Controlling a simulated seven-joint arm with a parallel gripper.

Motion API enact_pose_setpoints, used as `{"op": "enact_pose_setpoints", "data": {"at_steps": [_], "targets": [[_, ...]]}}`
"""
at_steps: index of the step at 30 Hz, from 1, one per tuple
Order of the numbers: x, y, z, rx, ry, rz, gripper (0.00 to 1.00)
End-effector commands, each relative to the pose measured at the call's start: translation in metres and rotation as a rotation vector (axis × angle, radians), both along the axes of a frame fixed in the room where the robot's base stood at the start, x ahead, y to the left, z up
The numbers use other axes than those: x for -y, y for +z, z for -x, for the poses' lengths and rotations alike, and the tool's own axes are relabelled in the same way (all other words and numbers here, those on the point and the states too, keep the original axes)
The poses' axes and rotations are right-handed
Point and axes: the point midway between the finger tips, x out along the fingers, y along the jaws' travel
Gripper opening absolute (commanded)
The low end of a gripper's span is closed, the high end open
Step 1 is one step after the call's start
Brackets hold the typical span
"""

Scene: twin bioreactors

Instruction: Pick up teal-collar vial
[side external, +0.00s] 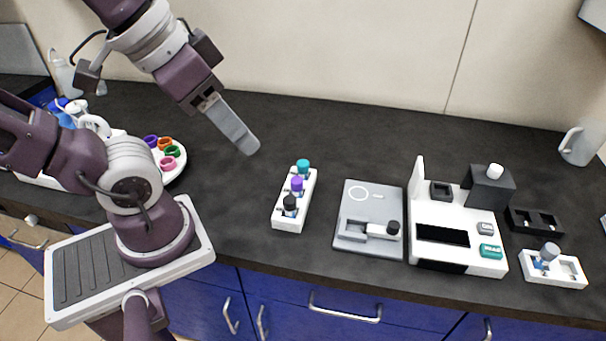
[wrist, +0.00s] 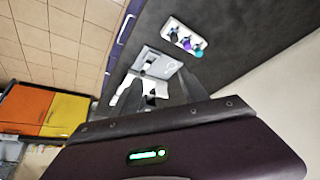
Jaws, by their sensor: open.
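The teal-collar vial (side external: 303,166) stands at the back end of a small white rack (side external: 281,219) in the side view. A purple-topped vial (side external: 297,184) and a black-topped vial (side external: 290,203) stand in front of it. In the wrist view the teal top (wrist: 199,54) is at the lower right end of the row. My gripper (side external: 248,147) is empty, above the counter to the left of the rack and apart from it. It is open; in the wrist view its fingers (wrist: 168,82) reach up toward the grey plate, with nothing between them. The lower vial bodies are hidden.
A grey plate (side external: 355,212) and a white device (side external: 428,218) with a black block (side external: 489,188) stand right of the rack. A round white tray (side external: 177,165) with coloured caps is at left. A white holder (side external: 568,276) sits far right. The counter behind the rack is clear.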

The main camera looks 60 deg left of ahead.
Motion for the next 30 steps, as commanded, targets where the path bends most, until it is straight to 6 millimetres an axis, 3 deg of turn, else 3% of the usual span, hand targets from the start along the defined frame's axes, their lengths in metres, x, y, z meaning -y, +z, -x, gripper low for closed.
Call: {"op": "enact_pose_setpoints", "data": {"at_steps": [3,4,8,13,16,19,21,24,26,30], "targets": [[0.0,0.037,-0.001,0.008,0.0,0.0,0.51],[-0.01,0.041,-0.013,0.034,0.031,-0.023,0.51],[-0.06,0.065,-0.072,0.214,0.162,-0.147,0.51],[-0.129,0.119,-0.147,0.496,0.248,-0.331,0.51],[-0.164,0.156,-0.193,0.68,0.219,-0.44,0.51],[-0.186,0.183,-0.239,0.848,0.077,-0.513,0.51],[-0.189,0.184,-0.263,0.917,-0.078,-0.51,0.51],[-0.185,0.161,-0.276,0.928,-0.294,-0.429,0.51],[-0.181,0.141,-0.274,0.902,-0.403,-0.355,0.51],[-0.175,0.092,-0.25,0.792,-0.592,-0.147,0.51]]}}
